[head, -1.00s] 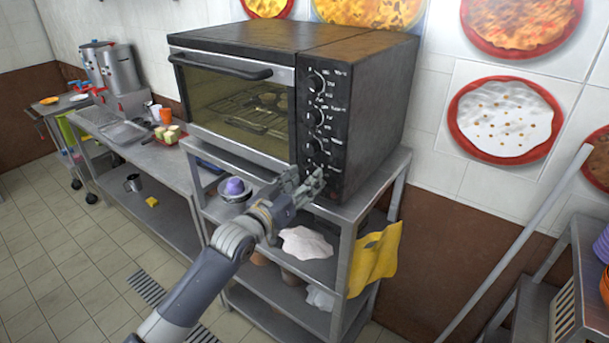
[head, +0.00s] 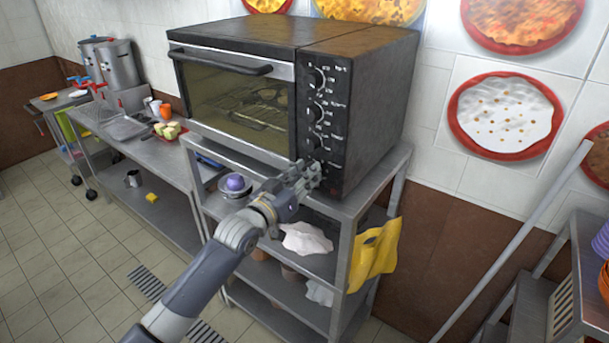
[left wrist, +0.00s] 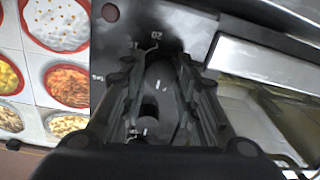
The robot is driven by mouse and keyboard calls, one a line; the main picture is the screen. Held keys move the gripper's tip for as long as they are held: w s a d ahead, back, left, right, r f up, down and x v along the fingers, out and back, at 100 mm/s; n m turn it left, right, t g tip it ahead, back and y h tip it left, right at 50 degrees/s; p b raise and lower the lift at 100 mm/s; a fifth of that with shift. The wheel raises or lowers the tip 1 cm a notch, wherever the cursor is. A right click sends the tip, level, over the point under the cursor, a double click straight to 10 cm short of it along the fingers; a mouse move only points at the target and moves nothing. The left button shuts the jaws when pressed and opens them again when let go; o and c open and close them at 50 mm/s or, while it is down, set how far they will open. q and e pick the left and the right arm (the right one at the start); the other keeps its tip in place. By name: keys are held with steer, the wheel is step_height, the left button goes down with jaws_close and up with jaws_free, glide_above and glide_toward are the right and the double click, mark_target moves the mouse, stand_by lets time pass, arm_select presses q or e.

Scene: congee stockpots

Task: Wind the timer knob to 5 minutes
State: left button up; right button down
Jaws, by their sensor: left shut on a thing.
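The toaster oven (head: 246,100) stands on a metal shelf unit, with a column of black knobs on its right front panel. The upper knobs (head: 317,112) are uncovered. My left gripper (head: 312,174) is at the lowest knob, which it mostly hides in the head view. In the left wrist view, the dark knob (left wrist: 158,105) sits between the two fingers of my left gripper (left wrist: 155,75), which are shut on it. White dial marks, including a "20", show past the fingertips. The knob's exact setting cannot be read. My right gripper is not in view.
The shelf unit (head: 345,215) holds a bowl with a purple thing (head: 235,184) left of my gripper. A yellow cloth (head: 375,255) hangs on its right side. A long pole (head: 515,240) leans at the right. The floor at left is mostly clear.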

arm_select(q)
steer(key=shift+f+m+b, duration=0.1)
steer(key=shift+m+b, duration=1.45)
steer(key=shift+m, duration=2.55)
steer(key=o, duration=1.1)
steer(key=shift+s, duration=0.1)
steer(key=v, duration=1.1)
steer(key=shift+s+a+f, duration=0.25)
steer(key=shift+s+a, duration=0.05)
